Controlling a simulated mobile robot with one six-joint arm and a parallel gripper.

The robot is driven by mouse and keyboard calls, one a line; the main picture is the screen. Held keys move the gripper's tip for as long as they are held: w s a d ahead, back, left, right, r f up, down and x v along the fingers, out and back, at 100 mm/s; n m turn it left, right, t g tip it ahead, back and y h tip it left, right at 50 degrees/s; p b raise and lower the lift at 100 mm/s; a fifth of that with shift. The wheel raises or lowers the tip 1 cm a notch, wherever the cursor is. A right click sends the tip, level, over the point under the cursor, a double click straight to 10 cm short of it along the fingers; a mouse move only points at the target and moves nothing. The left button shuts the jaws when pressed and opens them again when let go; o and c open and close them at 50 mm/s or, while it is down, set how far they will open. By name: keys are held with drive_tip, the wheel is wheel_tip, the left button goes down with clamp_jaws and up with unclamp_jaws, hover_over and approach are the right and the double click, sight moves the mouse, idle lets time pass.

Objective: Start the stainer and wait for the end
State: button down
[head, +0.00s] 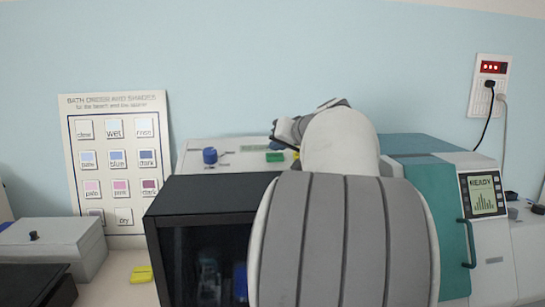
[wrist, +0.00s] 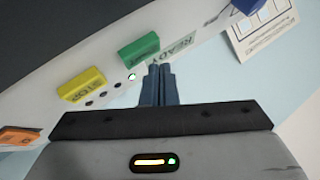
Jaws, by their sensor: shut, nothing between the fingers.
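A pale control panel (head: 228,163) sits behind a black-fronted cabinet (head: 210,189) in the head view. It carries a green button block (head: 275,158) and a READY label (head: 254,148). In the wrist view the green block (wrist: 138,50) is next to the READY label (wrist: 181,46), with a yellow STOP block (wrist: 82,85) to the left and a small lit lamp (wrist: 132,76) between. My gripper (wrist: 160,70) is shut and empty, its tips just beside the green block; I cannot tell if they touch. My arm hides the gripper in the head view.
A blue knob (head: 210,156) stands on the panel. At right is a teal and white machine (head: 448,225) with a READY screen (head: 483,195). A bath order chart (head: 118,105) leans on the wall. A grey box (head: 60,245) is at left. An orange block (wrist: 18,136) shows in the wrist view.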

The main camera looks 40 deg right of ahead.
drive_tip(key=shift+f, duration=0.15)
drive_tip(key=shift+d+f+b, duration=0.1)
drive_tip(key=shift+f+b, duration=0.2)
drive_tip(key=shift+b, duration=0.4)
